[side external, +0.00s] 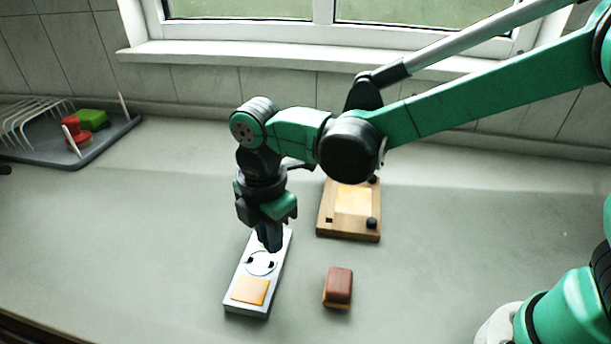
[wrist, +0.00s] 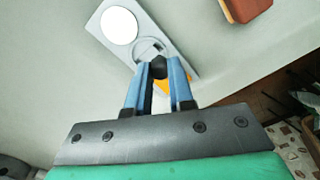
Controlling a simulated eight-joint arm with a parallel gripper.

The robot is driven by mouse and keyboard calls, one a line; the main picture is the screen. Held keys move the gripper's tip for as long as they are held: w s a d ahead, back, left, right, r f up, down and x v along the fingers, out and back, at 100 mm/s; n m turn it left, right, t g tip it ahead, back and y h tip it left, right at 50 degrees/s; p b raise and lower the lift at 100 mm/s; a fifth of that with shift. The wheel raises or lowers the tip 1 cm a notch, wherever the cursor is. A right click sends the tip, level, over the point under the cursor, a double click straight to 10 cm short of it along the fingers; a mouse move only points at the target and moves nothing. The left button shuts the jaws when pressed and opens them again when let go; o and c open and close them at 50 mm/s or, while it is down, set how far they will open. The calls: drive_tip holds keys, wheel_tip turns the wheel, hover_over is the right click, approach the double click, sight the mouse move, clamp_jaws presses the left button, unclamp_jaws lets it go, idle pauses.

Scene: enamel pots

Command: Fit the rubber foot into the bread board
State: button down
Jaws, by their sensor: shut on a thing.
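The bread board (side external: 327,232) lies on the counter behind and to the right of my gripper. It is brown wood with a paler middle panel, black round feet at two right corners and a small dark square hole near its front left corner. Its back left corner is hidden by my arm. My gripper (side external: 270,245) points down over a grey holder (side external: 236,304). In the wrist view my gripper (wrist: 159,76) has its blue fingers shut on a small black piece, the rubber foot (wrist: 158,67). In the side view the foot cannot be made out.
The holder has a ringed round recess (side external: 261,263) and an orange square (side external: 249,290). A reddish-brown block (side external: 340,284) stands on the counter to its right. A grey rack tray (side external: 94,152) with red and green things is at the far left. The counter between holder and board is clear.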

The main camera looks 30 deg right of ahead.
drive_tip(key=w+d+m, duration=0.1)
drive_tip(key=d+m, duration=0.1)
drive_tip(key=d, duration=0.2)
drive_tip(key=w+d+m, duration=0.1)
drive_tip(key=d+m, duration=0.1)
drive_tip(key=d, duration=0.2)
drive_tip(key=d+r+m, duration=0.1)
drive_tip(key=d, duration=0.3)
drive_tip(key=shift+w+d+r+m, duration=0.1)
drive_tip(key=shift+w+d+m, duration=0.25)
drive_tip(key=shift+w+m, duration=0.05)
drive_tip(key=shift+f, duration=2.05)
drive_tip(key=shift+f, duration=0.9)
drive_tip(key=c, duration=0.7)
unclamp_jaws()
drive_tip(key=shift+r, duration=0.15)
